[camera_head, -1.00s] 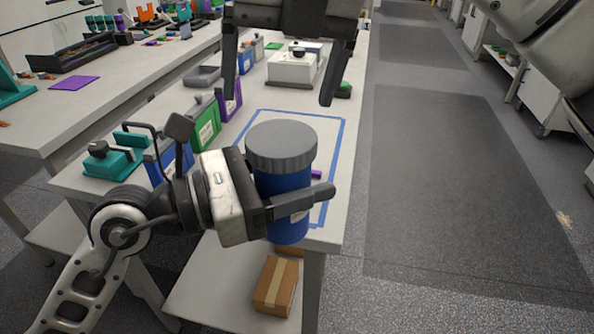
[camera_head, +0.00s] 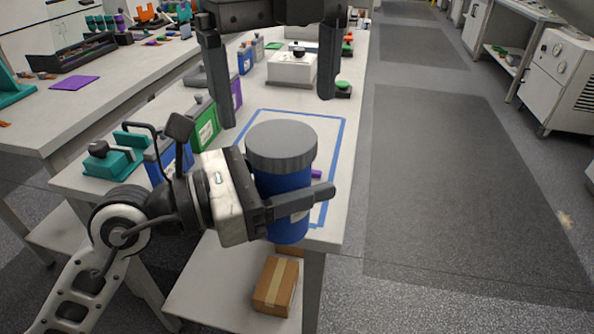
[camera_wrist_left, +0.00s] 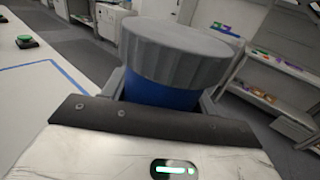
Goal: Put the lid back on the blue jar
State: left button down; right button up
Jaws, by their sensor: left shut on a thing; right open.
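The blue jar (camera_head: 285,186) is upright, held in front of the bench's near edge. A grey ridged lid (camera_head: 281,142) sits on its top, with no gap visible. My left gripper (camera_head: 290,205) is shut around the jar's body below the lid. In the left wrist view, the jar's blue wall (camera_wrist_left: 162,93) shows between the fingers under the grey lid (camera_wrist_left: 178,52). My right gripper (camera_head: 277,111) is open and empty, fingers pointing down. In the head view it appears above and beyond the lid, apart from it.
A blue tape rectangle (camera_head: 340,150) marks the bench top (camera_head: 248,104), with a small purple item (camera_head: 316,174) inside. Green (camera_head: 205,124) and blue (camera_head: 170,155) containers and a teal device (camera_head: 112,158) line the left side. A white box (camera_head: 291,68) stands behind.

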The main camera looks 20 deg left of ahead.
aim_at(282, 136)
jog(key=shift+f, duration=2.35)
